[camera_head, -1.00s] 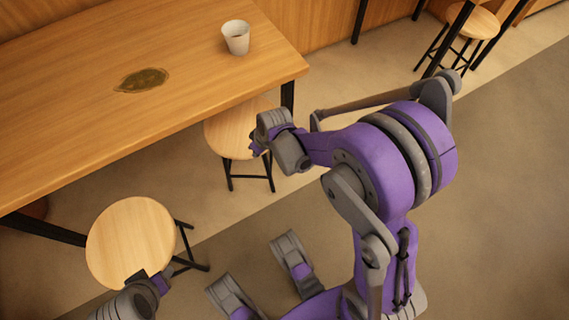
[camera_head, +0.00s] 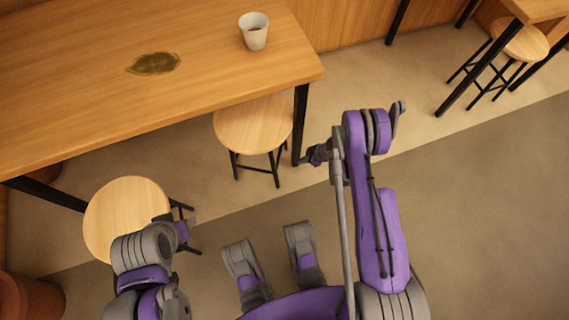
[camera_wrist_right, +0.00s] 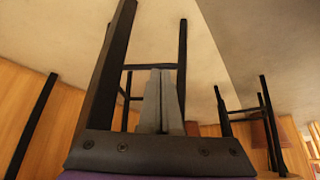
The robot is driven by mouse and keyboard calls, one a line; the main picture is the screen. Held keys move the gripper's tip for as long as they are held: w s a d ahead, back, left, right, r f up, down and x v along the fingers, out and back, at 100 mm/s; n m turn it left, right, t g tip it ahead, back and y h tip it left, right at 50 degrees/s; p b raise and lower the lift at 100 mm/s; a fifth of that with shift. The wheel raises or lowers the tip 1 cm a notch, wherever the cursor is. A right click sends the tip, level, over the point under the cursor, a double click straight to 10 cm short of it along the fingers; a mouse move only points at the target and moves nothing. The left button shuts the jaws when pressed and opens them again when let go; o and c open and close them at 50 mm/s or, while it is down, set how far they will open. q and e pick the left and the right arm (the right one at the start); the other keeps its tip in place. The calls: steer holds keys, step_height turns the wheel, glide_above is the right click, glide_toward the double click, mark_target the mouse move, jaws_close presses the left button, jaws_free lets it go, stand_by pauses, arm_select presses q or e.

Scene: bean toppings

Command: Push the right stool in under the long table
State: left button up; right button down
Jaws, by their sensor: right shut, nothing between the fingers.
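The right stool (camera_head: 252,125) has a round light wood seat and black legs. It stands upright at the front right of the long table (camera_head: 90,85), with its seat's rear part hidden under the tabletop edge and its front part sticking out. My right gripper (camera_head: 308,160) is right of the stool, by the table's black front leg (camera_head: 300,120), and looks apart from the stool. In the right wrist view its fingers (camera_wrist_right: 162,100) are shut and empty, with black legs behind them. My left gripper (camera_head: 188,228) is by the left stool; its jaws are unclear.
The left stool (camera_head: 122,215) stands at the table's front left, partly hidden by my left arm. A white cup (camera_head: 254,31) and a dark oval patch (camera_head: 153,63) are on the tabletop. Another stool (camera_head: 520,40) stands by a second table at the back right. Floor to the right is clear.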

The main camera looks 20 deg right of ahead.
steer(key=w+a+r+b+x, duration=0.1)
steer(key=a+b+x, duration=0.1)
steer(key=x, duration=1.1)
steer(key=shift+b, duration=0.9)
